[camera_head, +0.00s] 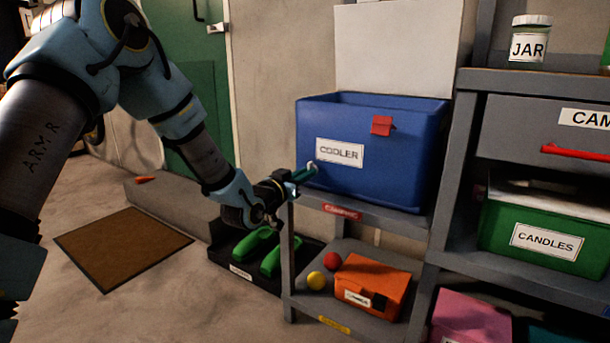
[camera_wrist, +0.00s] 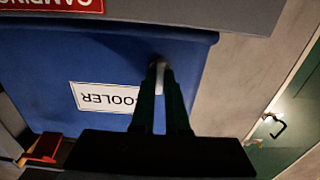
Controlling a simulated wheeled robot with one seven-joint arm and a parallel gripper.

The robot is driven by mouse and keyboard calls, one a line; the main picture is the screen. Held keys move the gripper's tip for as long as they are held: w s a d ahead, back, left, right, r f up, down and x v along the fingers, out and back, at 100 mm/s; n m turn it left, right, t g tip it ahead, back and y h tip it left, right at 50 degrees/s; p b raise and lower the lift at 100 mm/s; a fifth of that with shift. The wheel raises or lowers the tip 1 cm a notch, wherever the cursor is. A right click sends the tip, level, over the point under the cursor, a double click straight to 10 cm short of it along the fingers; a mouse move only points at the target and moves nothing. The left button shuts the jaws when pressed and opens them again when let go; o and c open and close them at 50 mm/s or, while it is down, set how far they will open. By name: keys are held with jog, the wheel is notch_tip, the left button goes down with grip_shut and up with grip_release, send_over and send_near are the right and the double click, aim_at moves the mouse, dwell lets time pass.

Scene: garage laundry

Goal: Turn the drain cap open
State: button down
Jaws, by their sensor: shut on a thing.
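The blue cooler (camera_head: 400,180) stands on a grey shelf, with a white COOLER label on its front. The small white drain cap (camera_head: 313,164) is on the cooler's front, near its left end. My gripper (camera_head: 309,170) reaches it from the left with its green fingers. In the wrist view the cooler (camera_wrist: 110,60) appears upside down, and my gripper (camera_wrist: 161,76) is shut on the drain cap (camera_wrist: 160,67). The fingers hide most of the cap, so its turn angle cannot be told.
Below are an orange box (camera_head: 375,280), a red ball (camera_head: 332,260) and a yellow ball (camera_head: 316,280). A black tray (camera_head: 225,256) with green shoes stands on the floor.

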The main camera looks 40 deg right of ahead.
jog(key=shift+n, duration=0.3)
jog(key=n+p, duration=0.6)
jog(key=n, duration=1.1)
jog(key=shift+w+p, duration=0.1)
jog(key=shift+p, duration=0.2)
jog(key=shift+n, duration=0.3)
jog(key=c, duration=0.9)
grip_release()
jog(key=p+v, duration=0.1)
jog(key=v, duration=1)
